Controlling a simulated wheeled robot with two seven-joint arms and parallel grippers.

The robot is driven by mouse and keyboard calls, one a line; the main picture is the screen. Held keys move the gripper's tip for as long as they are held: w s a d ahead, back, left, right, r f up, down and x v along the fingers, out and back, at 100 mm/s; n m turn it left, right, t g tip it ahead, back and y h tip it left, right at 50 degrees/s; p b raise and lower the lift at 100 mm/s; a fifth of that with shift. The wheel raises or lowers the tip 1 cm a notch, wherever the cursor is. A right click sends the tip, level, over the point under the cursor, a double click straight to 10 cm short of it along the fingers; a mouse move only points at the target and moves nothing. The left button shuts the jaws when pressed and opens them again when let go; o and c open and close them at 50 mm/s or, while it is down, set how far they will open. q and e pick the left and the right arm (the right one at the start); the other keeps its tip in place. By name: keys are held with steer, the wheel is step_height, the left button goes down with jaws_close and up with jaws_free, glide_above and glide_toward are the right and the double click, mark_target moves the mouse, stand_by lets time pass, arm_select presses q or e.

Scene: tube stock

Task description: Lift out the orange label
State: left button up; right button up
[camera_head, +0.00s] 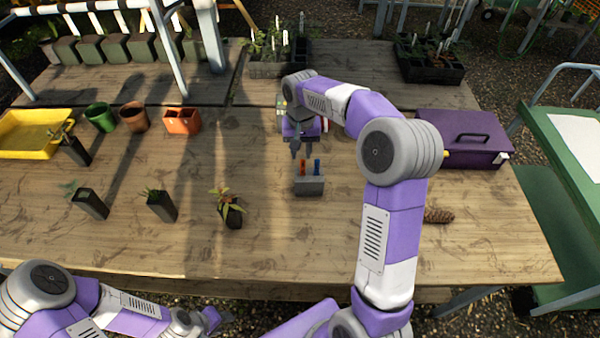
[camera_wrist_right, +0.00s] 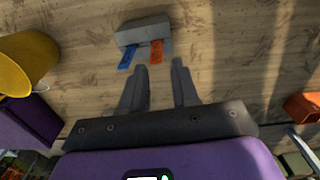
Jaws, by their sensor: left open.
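The orange label (camera_head: 303,168) stands upright in a small grey block (camera_head: 309,187) on the table, beside a blue label (camera_head: 317,166). In the right wrist view the orange label (camera_wrist_right: 156,51) lies between the lines of my fingers, just ahead of the tips, and the blue label (camera_wrist_right: 129,55) is to its left. The grey block (camera_wrist_right: 143,29) is beyond them. My right gripper (camera_head: 301,153) is open and empty, close above the orange label. My left gripper (camera_head: 216,321) is open at the table's front edge, away from the labels.
Potted seedlings (camera_head: 160,205) stand to the left, with a yellow tray (camera_head: 32,134) and an orange pot (camera_head: 182,121) behind. A purple box (camera_head: 465,138) and a pine cone (camera_head: 438,215) are right. A yellow container (camera_wrist_right: 27,62) shows in the wrist view. The front middle is clear.

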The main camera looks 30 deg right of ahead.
mark_target(303, 166)
steer(key=shift+s+f, duration=0.2)
steer(key=shift+f, duration=0.7)
step_height(303, 166, down, 5)
steer(key=shift+s+d+b, duration=0.1)
steer(key=shift+b, duration=0.95)
jaws_close()
